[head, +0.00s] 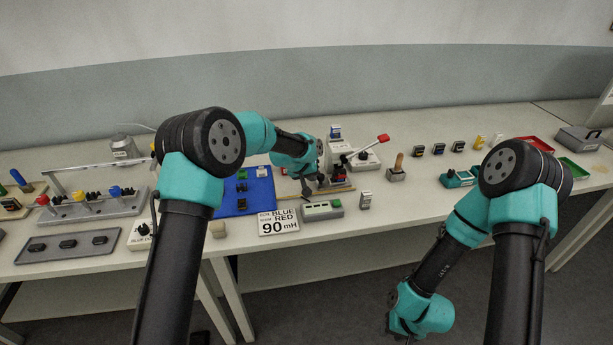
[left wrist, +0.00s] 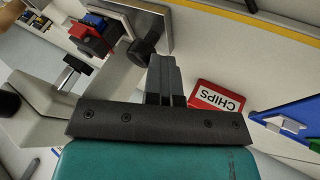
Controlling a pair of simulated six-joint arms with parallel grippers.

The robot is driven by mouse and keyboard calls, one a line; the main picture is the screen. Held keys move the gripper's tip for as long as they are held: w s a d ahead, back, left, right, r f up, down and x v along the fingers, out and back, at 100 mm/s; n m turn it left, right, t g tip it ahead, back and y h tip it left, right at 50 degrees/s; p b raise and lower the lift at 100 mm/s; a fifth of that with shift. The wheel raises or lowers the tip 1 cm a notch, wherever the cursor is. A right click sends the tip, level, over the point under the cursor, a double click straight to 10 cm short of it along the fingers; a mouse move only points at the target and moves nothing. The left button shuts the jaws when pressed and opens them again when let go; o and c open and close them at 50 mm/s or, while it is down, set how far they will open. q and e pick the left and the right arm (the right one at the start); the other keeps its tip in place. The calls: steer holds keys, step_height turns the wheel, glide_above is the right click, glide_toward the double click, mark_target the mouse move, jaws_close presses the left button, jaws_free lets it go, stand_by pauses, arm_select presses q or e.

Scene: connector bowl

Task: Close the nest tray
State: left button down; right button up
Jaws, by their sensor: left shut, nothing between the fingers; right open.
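My left gripper (head: 307,190) is over the middle of the bench, at the front of a white press-like machine (head: 338,150) with a red-tipped lever (head: 382,138). In the left wrist view its fingers (left wrist: 165,80) are shut with nothing between them. They point at a black knob (left wrist: 150,42) at the edge of a grey metal plate (left wrist: 130,14), which seems to be the nest tray. I cannot tell whether finger and knob touch, or how far out the tray is. My right gripper (head: 390,333) hangs low, in front of the bench, open.
A red CHIPS box (left wrist: 217,97) and a blue mat (head: 250,188) lie beside the left gripper. A 90 mH sign (head: 278,222) and a grey-green box (head: 322,210) stand at the front edge. A grey fixture (head: 95,207) is at left. Several small parts line the right side.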

arm_select(q)
steer(key=shift+d, duration=0.2)
steer(key=shift+a, duration=0.4)
steer(key=a, duration=0.3)
steer(key=shift+s+a+r, duration=0.25)
steer(key=shift+a+r, duration=0.1)
steer(key=shift+a, duration=0.05)
steer(key=v, duration=0.9)
steer(key=shift+s+a+r, duration=0.1)
steer(key=shift+a, duration=0.05)
